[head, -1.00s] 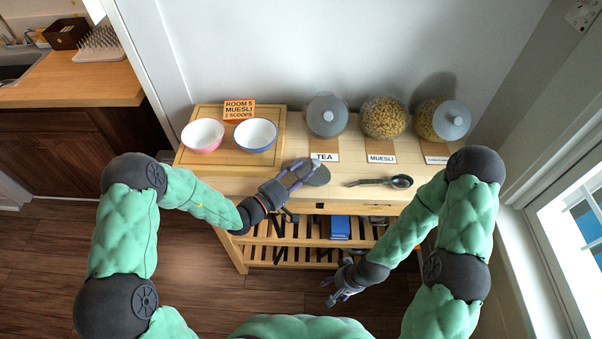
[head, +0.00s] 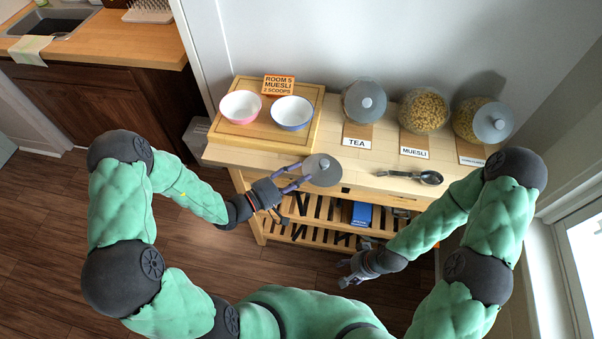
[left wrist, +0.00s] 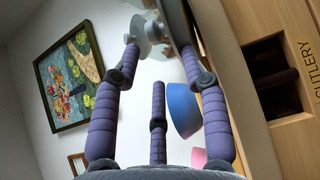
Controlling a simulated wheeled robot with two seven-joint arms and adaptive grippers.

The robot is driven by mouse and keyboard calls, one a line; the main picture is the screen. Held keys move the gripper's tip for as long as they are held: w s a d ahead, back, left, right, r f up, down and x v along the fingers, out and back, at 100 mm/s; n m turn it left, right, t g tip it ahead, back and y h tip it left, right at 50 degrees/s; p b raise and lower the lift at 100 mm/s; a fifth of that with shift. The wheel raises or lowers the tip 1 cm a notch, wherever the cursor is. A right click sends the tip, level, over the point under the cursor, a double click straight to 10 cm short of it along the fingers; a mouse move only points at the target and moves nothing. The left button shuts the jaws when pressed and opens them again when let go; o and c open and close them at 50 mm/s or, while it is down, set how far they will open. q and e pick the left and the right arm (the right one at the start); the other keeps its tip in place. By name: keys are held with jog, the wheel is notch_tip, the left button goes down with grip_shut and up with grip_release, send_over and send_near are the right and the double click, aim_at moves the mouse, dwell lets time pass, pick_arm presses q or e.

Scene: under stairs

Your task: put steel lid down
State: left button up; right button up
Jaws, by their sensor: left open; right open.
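The round grey steel lid (head: 322,170) with a small knob lies flat on the wooden table top near its front edge, knob up. It shows edge-on between the fingers in the left wrist view (left wrist: 178,22). My left gripper (head: 295,178) is open, its purple fingertips just left of the lid; I cannot tell whether they touch it. The muesli jar (head: 423,110) behind stands without a lid. My right gripper (head: 352,272) is open and empty, low in front of the table.
A lidded jar (head: 364,102) stands behind the TEA label, another lidded jar (head: 482,120) at right. A black scoop (head: 422,177) lies right of the lid. Pink (head: 240,107) and blue (head: 291,113) bowls stand on a board (head: 258,140). A blue box (head: 361,214) is on the shelf below.

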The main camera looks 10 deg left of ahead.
pick_arm(q)
jog(key=o, duration=1.1)
jog(key=shift+o, duration=0.2)
jog(key=shift+a, duration=0.15)
jog(key=v, duration=1.1)
jog(key=shift+s+a, duration=0.25)
jog(key=shift+s, duration=0.05)
jog(key=shift+r, duration=0.1)
